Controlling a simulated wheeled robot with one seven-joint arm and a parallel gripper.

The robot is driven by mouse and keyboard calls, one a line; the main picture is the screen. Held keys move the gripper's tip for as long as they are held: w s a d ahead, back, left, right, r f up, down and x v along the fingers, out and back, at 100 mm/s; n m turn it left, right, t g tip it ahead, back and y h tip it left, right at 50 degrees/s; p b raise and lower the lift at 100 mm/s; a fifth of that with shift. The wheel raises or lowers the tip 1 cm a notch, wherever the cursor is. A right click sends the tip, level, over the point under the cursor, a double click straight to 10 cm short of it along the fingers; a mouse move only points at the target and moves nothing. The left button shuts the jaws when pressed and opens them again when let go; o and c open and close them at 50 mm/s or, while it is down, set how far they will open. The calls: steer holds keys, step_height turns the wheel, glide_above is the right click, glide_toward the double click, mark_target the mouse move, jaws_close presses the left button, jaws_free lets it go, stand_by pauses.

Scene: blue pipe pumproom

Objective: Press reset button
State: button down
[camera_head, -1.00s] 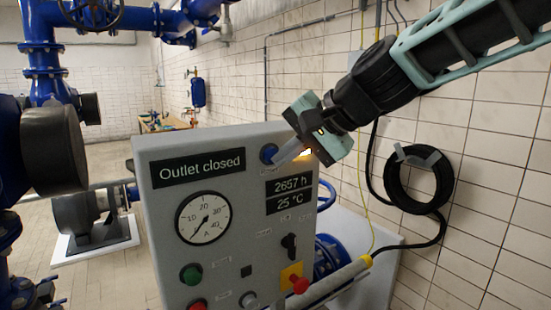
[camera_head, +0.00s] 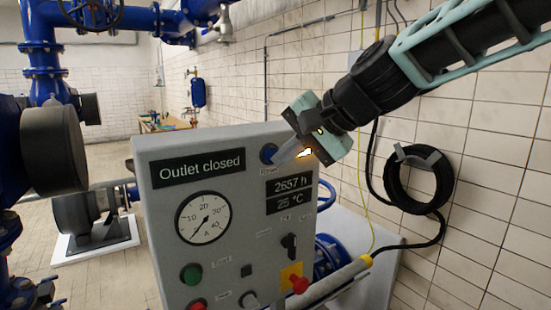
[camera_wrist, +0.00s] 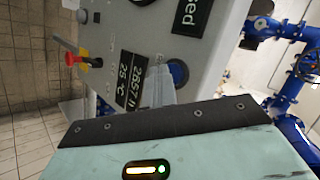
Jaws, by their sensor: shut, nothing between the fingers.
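A blue round button (camera_head: 269,153) sits at the upper right of the grey control panel's face (camera_head: 255,215). A small label below it is too blurred to read surely. The button also shows in the wrist view (camera_wrist: 179,73). My gripper (camera_head: 279,159) is shut and empty, its pale fingers pointing at the panel. In the head view its tips overlap the button's lower right edge. In the wrist view the fingers (camera_wrist: 160,82) lie just left of the button. I cannot tell whether they touch the panel or the button.
The panel has an "Outlet closed" display (camera_head: 198,167), a gauge (camera_head: 204,218), a green button (camera_head: 191,274), a black switch (camera_head: 289,245) and a red knob on yellow (camera_head: 299,284). A coiled black hose (camera_head: 417,180) hangs on the tiled wall at the right.

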steer(key=shift+w+a, duration=0.25)
steer(key=shift+w, duration=0.1)
steer(key=shift+s+d, duration=0.25)
steer(key=shift+s, duration=0.15)
stand_by(0.3)
steer(key=s+d+b, duration=0.2)
steer(key=s+d, duration=0.1)
steer(key=s, duration=0.2)
steer(key=shift+d, duration=0.2)
stand_by(0.7)
